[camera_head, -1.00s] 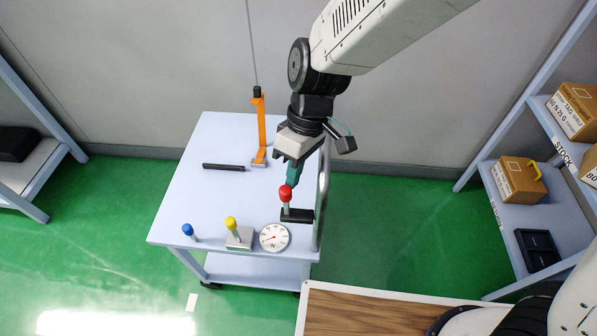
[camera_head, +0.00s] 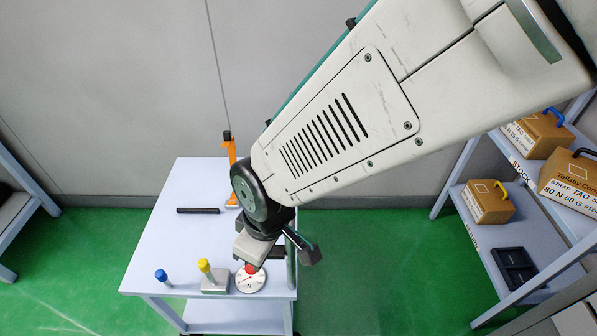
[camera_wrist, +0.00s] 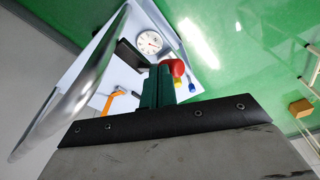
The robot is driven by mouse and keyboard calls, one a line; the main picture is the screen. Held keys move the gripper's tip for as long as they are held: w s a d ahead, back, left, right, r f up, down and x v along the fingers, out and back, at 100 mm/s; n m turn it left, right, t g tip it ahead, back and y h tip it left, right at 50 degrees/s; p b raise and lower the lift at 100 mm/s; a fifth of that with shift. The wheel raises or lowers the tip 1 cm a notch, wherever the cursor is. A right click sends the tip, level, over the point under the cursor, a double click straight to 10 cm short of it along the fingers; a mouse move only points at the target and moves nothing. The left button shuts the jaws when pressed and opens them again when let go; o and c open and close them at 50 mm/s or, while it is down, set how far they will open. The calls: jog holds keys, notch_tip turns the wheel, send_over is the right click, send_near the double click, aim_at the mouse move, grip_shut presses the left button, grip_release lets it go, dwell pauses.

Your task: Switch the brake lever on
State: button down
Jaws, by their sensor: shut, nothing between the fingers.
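A lever with a red knob (camera_head: 251,269) shows just below the wrist in the head view. Its knob overlaps the dial, and its black base (camera_head: 278,252) is partly hidden by my arm. The red knob (camera_wrist: 173,67) also shows in the wrist view, right beside my fingertips; I cannot tell whether they touch. My gripper (camera_wrist: 158,72) has teal fingers, shut with nothing between them. In the head view the fingers are hidden behind the wrist. The round white dial (camera_head: 249,284) lies in front of the lever, and it also shows in the wrist view (camera_wrist: 149,42).
A yellow-knobbed lever (camera_head: 204,266) on a grey block and a blue knob (camera_head: 161,275) stand to the left on the pale cart (camera_head: 180,240). A black bar (camera_head: 198,211) and an orange upright (camera_head: 231,155) are farther back. A metal rail (camera_wrist: 75,92) runs along the cart edge.

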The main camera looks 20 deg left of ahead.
jog(key=shift+s+a, duration=0.1)
jog(key=shift+a, duration=0.1)
jog(key=shift+w+a+f, duration=0.2)
jog(key=shift+w, duration=0.55)
jog(key=s+d+r, duration=0.2)
jog(key=d+r, duration=0.2)
jog(key=r, duration=0.7)
jog(key=shift+d, duration=0.15)
